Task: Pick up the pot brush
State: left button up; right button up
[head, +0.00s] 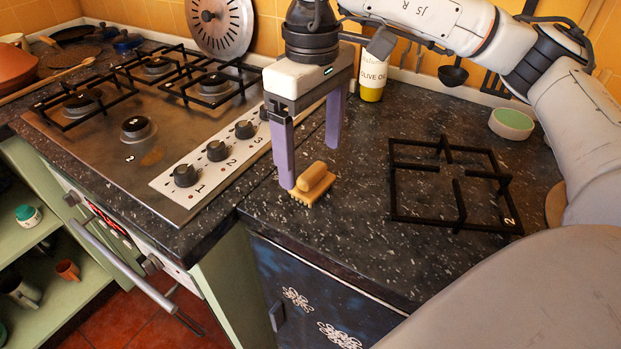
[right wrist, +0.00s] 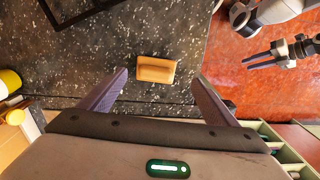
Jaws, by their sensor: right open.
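The pot brush (head: 314,180) is a small tan block with a rounded handle and bristles below. It lies on the dark speckled counter near its front edge, right of the hob. My right gripper (head: 311,165) is open, its purple fingers pointing down above the counter beside and behind the brush. In the right wrist view the brush (right wrist: 155,69) shows ahead between the two spread fingertips, with nothing held. What seems to be my left gripper (right wrist: 268,57) shows at the right of the right wrist view, over the red floor, away from the brush; its jaw state is unclear.
A black pan grate (head: 455,185) lies on the counter to the right. The hob with its knobs (head: 216,150) is to the left. An olive oil container (head: 372,82) and a green-topped bowl (head: 511,123) stand farther back. The counter around the brush is clear.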

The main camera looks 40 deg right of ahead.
aim_at(312, 170)
jog(key=shift+w+d+f, duration=0.1)
jog(key=shift+f, duration=0.8)
jog(key=shift+w+d+f, duration=0.15)
jog(key=shift+f, duration=0.75)
jog(key=shift+w+d+f, duration=0.1)
jog(key=shift+f, duration=0.8)
jog(key=c, duration=1.1)
jog(key=shift+r, duration=5.05)
jog(key=shift+c, duration=0.2)
